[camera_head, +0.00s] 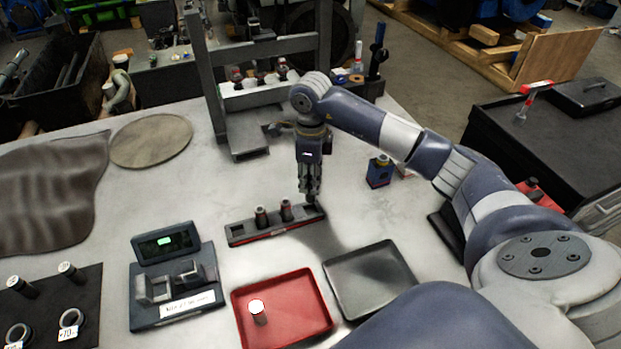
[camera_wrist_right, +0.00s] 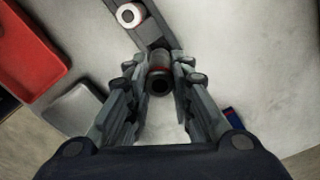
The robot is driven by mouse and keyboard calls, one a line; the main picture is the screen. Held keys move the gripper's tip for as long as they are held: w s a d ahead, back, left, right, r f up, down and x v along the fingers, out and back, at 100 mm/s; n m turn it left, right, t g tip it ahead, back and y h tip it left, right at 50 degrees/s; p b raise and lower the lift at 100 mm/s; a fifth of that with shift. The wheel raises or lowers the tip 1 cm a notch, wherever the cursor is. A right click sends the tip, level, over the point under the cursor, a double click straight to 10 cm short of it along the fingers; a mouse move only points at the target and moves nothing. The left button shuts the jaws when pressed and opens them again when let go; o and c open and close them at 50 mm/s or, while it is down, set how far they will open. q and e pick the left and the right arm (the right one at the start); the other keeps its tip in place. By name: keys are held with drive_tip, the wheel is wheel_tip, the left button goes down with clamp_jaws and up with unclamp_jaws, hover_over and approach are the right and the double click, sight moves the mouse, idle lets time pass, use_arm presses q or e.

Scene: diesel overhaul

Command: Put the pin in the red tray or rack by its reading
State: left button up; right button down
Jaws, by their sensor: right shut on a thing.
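My right gripper (camera_head: 310,192) points down over the right end of the dark rack (camera_head: 275,233). In the right wrist view its fingers (camera_wrist_right: 160,88) are shut on a pin (camera_wrist_right: 159,78) with a dark ring-shaped end and a reddish band. I cannot tell whether this pin is seated in the rack or just above it. The rack's left end looks empty. The red tray (camera_head: 318,322) holds one pale-topped pin (camera_head: 258,312). My left gripper is out of view.
A gauge with a green-lit display (camera_head: 165,241) stands left of the red tray. A dark grey tray (camera_head: 370,280) lies right of it. A black mat (camera_head: 80,320) with pins and rings is at lower left. A press frame (camera_head: 205,85) stands behind; a blue box (camera_head: 379,172) is at right.

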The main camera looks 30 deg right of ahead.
drive_tip(key=shift+f, duration=0.1)
drive_tip(key=shift+f+b, duration=0.45)
drive_tip(key=shift+b, duration=0.05)
drive_tip(key=shift+f, duration=0.15)
drive_tip(key=shift+f+b, duration=0.45)
drive_tip(key=shift+b, duration=0.15)
drive_tip(key=shift+f, duration=0.15)
drive_tip(key=shift+f+b, duration=0.45)
drive_tip(key=shift+b, duration=0.1)
drive_tip(key=shift+f, duration=0.1)
idle(0.4)
drive_tip(key=shift+f+b, duration=0.5)
drive_tip(key=shift+b, duration=0.05)
drive_tip(key=shift+f, duration=0.1)
